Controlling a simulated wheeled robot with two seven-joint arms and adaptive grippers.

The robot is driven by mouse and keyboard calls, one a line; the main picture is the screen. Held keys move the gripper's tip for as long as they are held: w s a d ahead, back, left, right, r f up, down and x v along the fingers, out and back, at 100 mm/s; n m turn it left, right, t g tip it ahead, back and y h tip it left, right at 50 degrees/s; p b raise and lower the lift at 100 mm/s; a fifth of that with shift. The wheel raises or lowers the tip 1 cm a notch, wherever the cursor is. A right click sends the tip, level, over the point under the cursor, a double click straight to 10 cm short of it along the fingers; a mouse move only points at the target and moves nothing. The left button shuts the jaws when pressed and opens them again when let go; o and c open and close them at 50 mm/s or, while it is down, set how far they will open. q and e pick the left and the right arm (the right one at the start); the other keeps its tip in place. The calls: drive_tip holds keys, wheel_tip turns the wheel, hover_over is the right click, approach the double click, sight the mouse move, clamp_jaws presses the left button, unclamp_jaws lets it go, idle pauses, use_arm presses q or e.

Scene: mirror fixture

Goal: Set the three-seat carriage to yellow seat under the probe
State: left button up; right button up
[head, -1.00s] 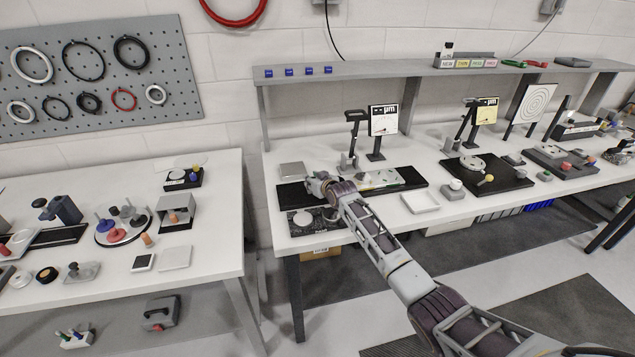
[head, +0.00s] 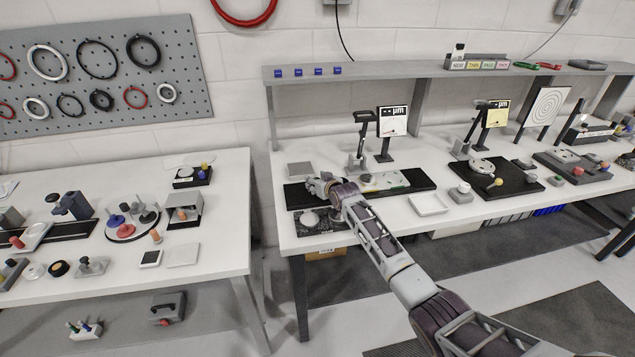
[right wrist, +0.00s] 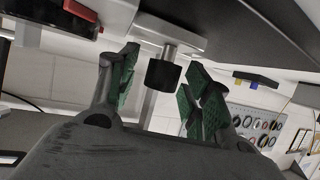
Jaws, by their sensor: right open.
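The three-seat carriage (head: 385,181) is a pale plate on a black rail (head: 420,178) on the right-hand bench. Small coloured spots show on it, but I cannot tell which seat is under the probe. The probe stand (head: 357,160) rises behind it, beside a white gauge (head: 393,121). My right gripper (head: 320,184) is at the carriage's left, over the rail; my forearm hides part of it. In the right wrist view the gripper (right wrist: 158,88) is open, its green-padded fingers apart on either side of a dark cylinder (right wrist: 163,74) on a metal stem. My left gripper is not in view.
A grey square plate (head: 300,169) lies left of the probe stand, and a dark speckled plate (head: 322,222) lies in front of the rail. A white tray (head: 429,204) sits to the right. A second black base (head: 515,184) stands farther right. A shelf (head: 430,69) runs above.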

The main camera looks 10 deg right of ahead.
drive_tip(key=shift+s, duration=0.15)
drive_tip(key=shift+v, duration=5.85)
drive_tip(key=shift+d, duration=0.1)
